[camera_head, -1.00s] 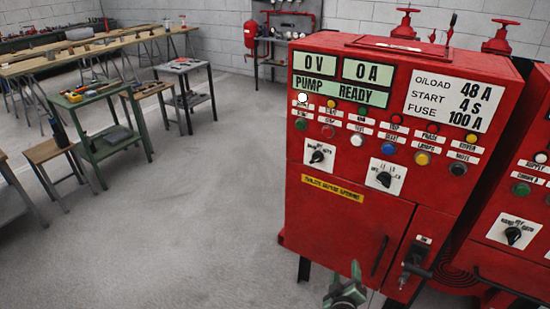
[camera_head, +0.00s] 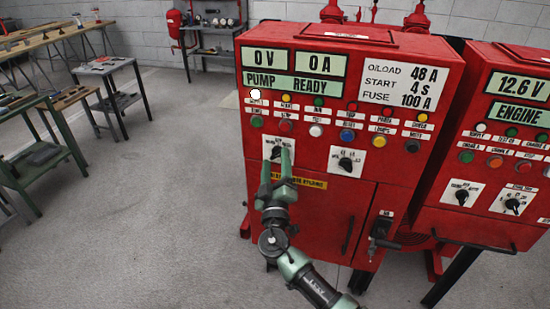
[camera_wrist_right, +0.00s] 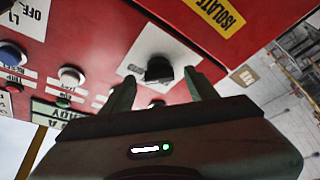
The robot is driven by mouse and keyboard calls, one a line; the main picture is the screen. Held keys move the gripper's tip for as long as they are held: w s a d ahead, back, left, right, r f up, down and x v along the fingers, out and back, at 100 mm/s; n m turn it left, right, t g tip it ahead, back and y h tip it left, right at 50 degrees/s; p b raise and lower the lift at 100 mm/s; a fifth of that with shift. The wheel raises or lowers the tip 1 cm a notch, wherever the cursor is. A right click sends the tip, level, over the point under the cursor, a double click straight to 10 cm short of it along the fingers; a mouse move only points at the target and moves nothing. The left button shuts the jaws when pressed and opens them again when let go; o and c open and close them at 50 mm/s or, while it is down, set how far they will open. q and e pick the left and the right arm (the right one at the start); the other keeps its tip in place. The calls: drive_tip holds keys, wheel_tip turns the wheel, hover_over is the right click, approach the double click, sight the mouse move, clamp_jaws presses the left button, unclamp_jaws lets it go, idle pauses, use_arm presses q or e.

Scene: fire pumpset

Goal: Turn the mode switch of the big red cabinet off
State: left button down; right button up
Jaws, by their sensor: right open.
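The big red cabinet (camera_head: 320,225) stands ahead, its front panel facing me. On it, a black rotary switch on a white plate (camera_head: 269,143) sits at the left, partly hidden behind my right gripper (camera_head: 276,160). This switch (camera_wrist_right: 158,69) also shows in the right wrist view, between the two open fingers. The fingertips are close to the panel, one on each side of the knob; I cannot tell whether they touch it. A second rotary switch (camera_head: 346,162) is to the right on the same panel. My left gripper is not in view.
A second red cabinet (camera_head: 490,150) stands close on the right. Lamps and buttons line the panel above the switches, and a lever handle (camera_head: 380,228) sticks out lower right. Worktables (camera_head: 108,67) are at the left; the floor between is clear.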

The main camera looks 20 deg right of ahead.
drive_tip(key=shift+w+d, duration=0.1)
drive_tip(key=shift+w, duration=0.1)
clamp_jaws()
